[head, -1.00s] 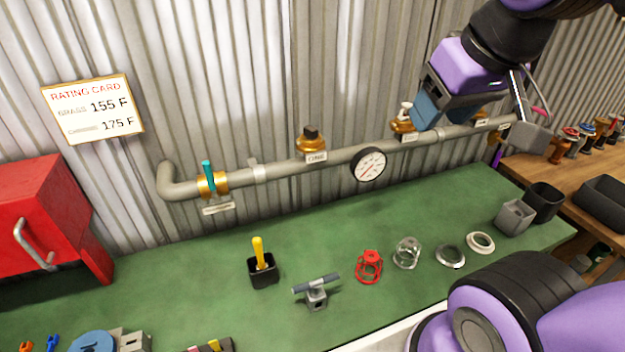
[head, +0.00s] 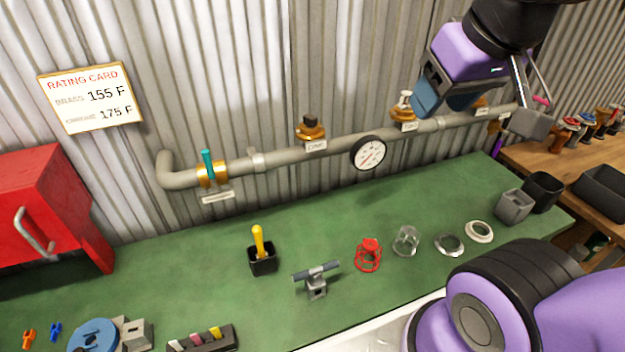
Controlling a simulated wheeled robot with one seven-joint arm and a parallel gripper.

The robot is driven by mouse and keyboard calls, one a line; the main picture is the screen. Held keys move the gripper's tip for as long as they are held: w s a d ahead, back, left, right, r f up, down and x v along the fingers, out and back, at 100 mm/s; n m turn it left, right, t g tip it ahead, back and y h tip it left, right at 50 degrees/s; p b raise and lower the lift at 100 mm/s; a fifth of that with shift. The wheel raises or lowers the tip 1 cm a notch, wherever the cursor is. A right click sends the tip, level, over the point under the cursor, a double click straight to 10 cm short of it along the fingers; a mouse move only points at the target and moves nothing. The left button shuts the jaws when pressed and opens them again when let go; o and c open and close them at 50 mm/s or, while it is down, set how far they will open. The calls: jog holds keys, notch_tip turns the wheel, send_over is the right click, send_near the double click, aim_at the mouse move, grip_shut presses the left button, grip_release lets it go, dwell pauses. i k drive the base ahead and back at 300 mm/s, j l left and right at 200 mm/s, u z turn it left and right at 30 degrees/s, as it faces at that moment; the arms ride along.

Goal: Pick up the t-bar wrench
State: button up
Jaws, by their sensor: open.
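The t-bar wrench (head: 316,274) is in the head view on the green bench, just right of centre at the front. Its blue-grey bar lies across the top of a small grey stand, tilted slightly up to the right. My gripper (head: 440,97) is high at the upper right, in front of the wall pipe and well away from the wrench. It is open, and no object shows in it. Its fingertips are hard to make out from this angle.
A black holder with a yellow handle (head: 260,255) stands left of the wrench, and a red cage (head: 369,254) stands close on its right. A striped block (head: 203,338) lies front left. The pipe (head: 335,152) with a gauge (head: 369,153) runs behind.

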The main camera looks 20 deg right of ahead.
aim_at(314, 280)
jog(key=k+j+u, duration=0.1)
jog(key=j+u, duration=0.15)
jog(key=j, duration=0.45)
jog(key=k+j+u, duration=0.2)
jog(key=j, duration=0.5)
jog(key=i, duration=0.1)
